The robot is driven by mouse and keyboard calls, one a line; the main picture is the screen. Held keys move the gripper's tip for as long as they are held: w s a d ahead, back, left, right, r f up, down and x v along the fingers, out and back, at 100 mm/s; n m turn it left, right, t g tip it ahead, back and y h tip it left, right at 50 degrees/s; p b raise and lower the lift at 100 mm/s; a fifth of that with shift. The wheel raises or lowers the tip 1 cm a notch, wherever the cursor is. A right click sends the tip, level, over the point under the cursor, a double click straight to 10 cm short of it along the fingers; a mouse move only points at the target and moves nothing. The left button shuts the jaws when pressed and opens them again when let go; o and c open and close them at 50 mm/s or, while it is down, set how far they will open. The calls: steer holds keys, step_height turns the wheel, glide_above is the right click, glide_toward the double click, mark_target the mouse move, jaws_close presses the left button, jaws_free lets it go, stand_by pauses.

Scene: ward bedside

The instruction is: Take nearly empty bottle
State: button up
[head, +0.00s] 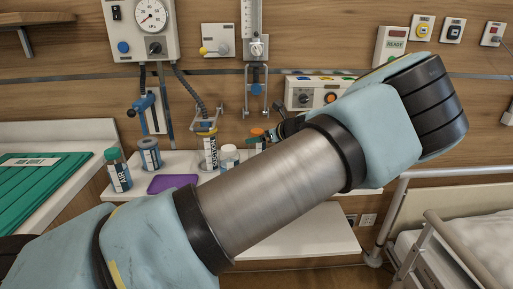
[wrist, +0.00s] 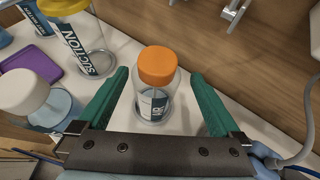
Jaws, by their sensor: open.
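A clear bottle with an orange cap (wrist: 157,66) stands upright on the white shelf, between the fingers of my gripper (wrist: 160,76) in the wrist view. Its body looks mostly clear, with a label low down; its liquid level is hard to tell. The green fingers are open, one on each side, with gaps to the bottle. In the head view the orange cap (head: 257,132) shows behind my arm, which hides most of that bottle. A white-capped bottle (wrist: 28,93) with pale blue liquid stands left of my gripper, also in the head view (head: 229,158).
A yellow-lidded suction jar (wrist: 92,50) stands behind to the left. A purple tray (head: 172,184), a green-capped bottle (head: 118,174) and a blue canister (head: 150,154) are farther left. The wooden wall is close behind the shelf. A bed rail (head: 440,250) is at right.

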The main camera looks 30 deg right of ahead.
steer(key=p+x, duration=0.2)
steer(key=x, duration=0.3)
steer(key=shift+a+f+p, duration=0.2)
steer(key=shift+a+p, duration=0.05)
steer(key=shift+p, duration=0.05)
steer(key=shift+w+f, duration=0.2)
steer(key=shift+w, duration=0.05)
steer(key=shift+c, duration=0.2)
steer(key=c, duration=1.3)
steer(key=shift+r, duration=0.1)
